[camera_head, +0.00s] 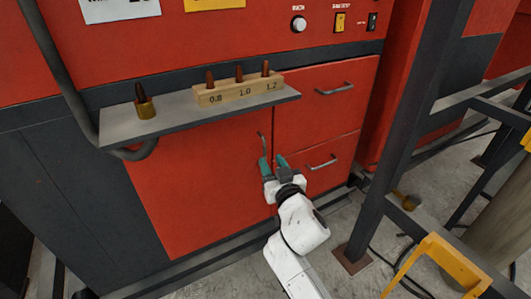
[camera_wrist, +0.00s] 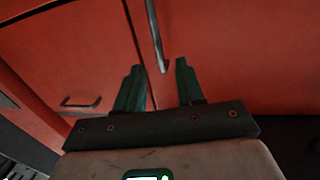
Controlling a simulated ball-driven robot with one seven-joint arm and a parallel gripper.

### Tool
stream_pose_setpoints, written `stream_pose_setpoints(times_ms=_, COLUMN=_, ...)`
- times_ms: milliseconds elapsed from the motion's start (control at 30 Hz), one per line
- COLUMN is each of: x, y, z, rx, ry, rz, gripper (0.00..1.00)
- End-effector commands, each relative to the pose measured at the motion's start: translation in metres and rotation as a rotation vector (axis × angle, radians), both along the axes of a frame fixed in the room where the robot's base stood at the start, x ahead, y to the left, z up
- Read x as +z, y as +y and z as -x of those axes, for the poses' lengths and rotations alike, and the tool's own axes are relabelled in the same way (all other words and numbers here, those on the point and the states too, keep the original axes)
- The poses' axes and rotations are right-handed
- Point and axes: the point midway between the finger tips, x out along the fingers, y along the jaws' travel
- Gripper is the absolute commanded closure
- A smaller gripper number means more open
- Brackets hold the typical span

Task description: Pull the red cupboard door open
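The red cupboard door (camera_head: 195,195) is the large panel under the shelf in the head view, and it looks shut. Its upright bar handle (camera_head: 262,143) is near its right edge. My gripper (camera_head: 272,159) is at the handle's lower end, with its teal fingers spread. In the wrist view the door (camera_wrist: 245,50) fills the right side. The handle (camera_wrist: 154,30) comes down from the top, its end lying between the two open fingertips (camera_wrist: 159,66) in the picture. I cannot tell whether a finger touches it.
Two red drawers with bar handles, the upper (camera_head: 318,108) and the lower (camera_head: 335,175), sit right of the door. A grey shelf (camera_head: 125,122) holding a wooden block (camera_head: 238,92) juts out above. A dark steel post (camera_head: 400,140) stands at right.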

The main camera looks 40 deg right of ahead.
Motion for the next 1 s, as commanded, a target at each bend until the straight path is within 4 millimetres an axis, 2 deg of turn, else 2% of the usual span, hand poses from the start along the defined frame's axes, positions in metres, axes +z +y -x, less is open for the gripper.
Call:
stream_pose_setpoints(times_ms=100, x=0.002, y=-0.010, z=-0.019, rx=0.000, ry=0.000, rz=0.001, gripper=0.62)
stream_pose_setpoints(times_ms=300, x=0.000, y=-0.020, z=-0.038, rx=-0.001, ry=0.000, rz=0.001, gripper=0.62)
stream_pose_setpoints(times_ms=700, x=0.000, y=-0.023, z=-0.044, rx=0.000, ry=0.001, rz=0.000, gripper=0.62)
stream_pose_setpoints(times_ms=1000, x=0.000, y=-0.023, z=-0.044, rx=0.000, ry=0.001, rz=0.000, gripper=0.91)
